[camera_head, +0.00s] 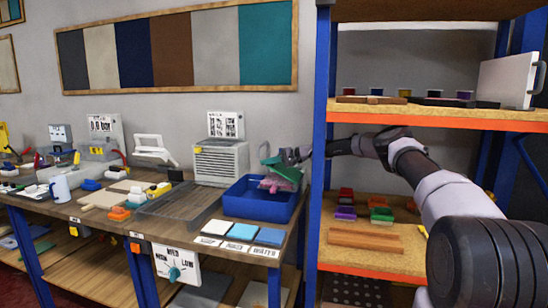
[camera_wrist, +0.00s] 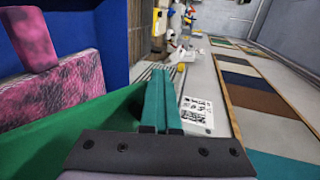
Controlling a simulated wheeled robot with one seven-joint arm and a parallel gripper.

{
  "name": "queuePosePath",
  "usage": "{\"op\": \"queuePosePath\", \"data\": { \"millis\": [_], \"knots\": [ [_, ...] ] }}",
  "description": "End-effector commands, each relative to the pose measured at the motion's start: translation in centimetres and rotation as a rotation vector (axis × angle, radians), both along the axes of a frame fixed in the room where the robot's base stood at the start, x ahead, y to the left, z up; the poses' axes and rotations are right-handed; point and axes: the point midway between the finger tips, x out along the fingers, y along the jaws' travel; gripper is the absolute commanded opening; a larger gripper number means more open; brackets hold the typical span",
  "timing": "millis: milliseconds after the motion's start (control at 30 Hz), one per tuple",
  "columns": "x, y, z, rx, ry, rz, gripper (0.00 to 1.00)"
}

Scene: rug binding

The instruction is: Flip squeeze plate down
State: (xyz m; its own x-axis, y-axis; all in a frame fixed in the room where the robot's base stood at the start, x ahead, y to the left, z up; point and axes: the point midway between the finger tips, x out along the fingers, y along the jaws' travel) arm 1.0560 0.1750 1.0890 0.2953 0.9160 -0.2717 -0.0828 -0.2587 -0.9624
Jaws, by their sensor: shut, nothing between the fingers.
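The green plate (camera_wrist: 75,135), which looks like the squeeze plate, runs tilted across the lower left of the wrist view. In the head view the green plate (camera_head: 275,164) stands tilted above the blue tub (camera_head: 258,206). A pink mottled sponge-like block (camera_wrist: 50,92) is beside the plate; in the head view it also shows over the tub (camera_head: 279,184). My gripper (camera_wrist: 157,105) has teal fingers pressed together and empty, close beside the plate's edge. I cannot tell whether they touch it. My wrist hides part of the plate.
A grey vented box (camera_head: 221,165) stands behind the tub. Three flat swatches (camera_head: 240,232) lie at the table's front edge. A blue shelf post (camera_head: 319,130) is close to the right, beside my arm.

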Motion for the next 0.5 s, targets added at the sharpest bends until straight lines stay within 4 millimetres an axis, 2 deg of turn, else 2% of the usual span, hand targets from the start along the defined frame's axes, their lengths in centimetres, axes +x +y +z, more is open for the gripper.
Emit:
{"op": "queuePosePath", "data": {
  "millis": [33,200,500],
  "knots": [
    [0.2,0.2,-1.1,-0.005,0.003,-0.003,0.00],
    [0.6,1.3,-2.8,-0.146,0.040,-0.002,0.00],
    [0.9,2.0,-5.8,-0.137,0.045,-0.005,0.00]
  ]
}}
